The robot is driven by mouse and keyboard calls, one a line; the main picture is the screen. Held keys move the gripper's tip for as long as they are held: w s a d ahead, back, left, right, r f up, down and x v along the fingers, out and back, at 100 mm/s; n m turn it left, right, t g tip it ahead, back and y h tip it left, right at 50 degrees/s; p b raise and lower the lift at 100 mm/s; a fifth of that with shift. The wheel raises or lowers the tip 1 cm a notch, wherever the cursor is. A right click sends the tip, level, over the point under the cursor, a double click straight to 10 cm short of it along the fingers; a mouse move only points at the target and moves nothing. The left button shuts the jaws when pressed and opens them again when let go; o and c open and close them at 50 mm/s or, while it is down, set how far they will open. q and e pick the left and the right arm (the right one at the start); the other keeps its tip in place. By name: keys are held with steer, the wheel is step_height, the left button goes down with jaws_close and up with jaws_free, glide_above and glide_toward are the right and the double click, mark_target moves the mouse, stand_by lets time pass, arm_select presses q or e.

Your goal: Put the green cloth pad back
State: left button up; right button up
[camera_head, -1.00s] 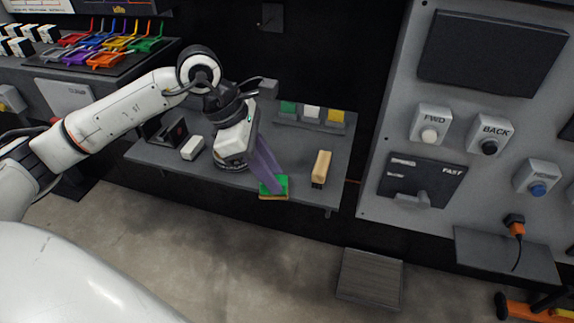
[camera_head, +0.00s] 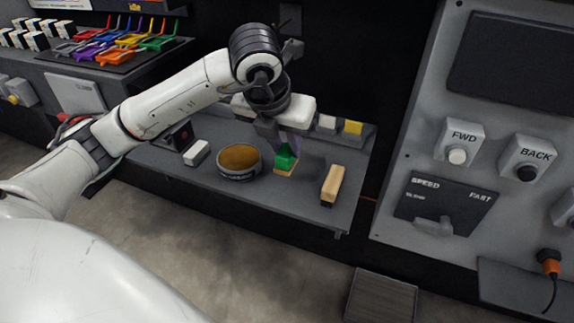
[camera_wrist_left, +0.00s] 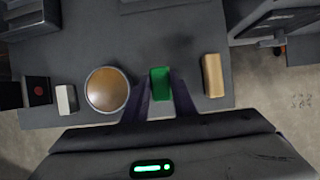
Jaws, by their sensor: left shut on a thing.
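The green cloth pad (camera_head: 286,157) is at the fingertips of my left gripper (camera_head: 288,150), over the grey shelf (camera_head: 220,195). A tan layer shows under it; I cannot tell whether that is part of the pad, or whether the pad touches the shelf. In the left wrist view the pad (camera_wrist_left: 160,83) sits between the two purple fingers of my left gripper (camera_wrist_left: 160,95), which are shut on it. At the shelf's back, a white pad (camera_head: 327,122) and a yellow pad (camera_head: 353,127) stand in a row; my gripper hides the row's left end. My right gripper is not in view.
A round tin (camera_head: 239,161) with a brown top stands left of the pad, and a wooden block (camera_head: 332,184) stands right of it. A white block (camera_head: 196,153) lies further left. A control panel (camera_head: 480,150) rises at the right.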

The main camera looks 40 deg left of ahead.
mark_target(284, 155)
arm_select(q)
steer(key=shift+f, duration=2.35)
steer(key=o, duration=0.9)
steer(key=shift+o, duration=0.2)
steer(key=shift+d+r, duration=0.1)
steer(key=shift+r, duration=0.2)
steer(key=v, duration=1.1)
steer(key=shift+s+r+p, duration=0.15)
steer(key=shift+r+p, duration=0.05)
steer(key=shift+p, duration=0.2)
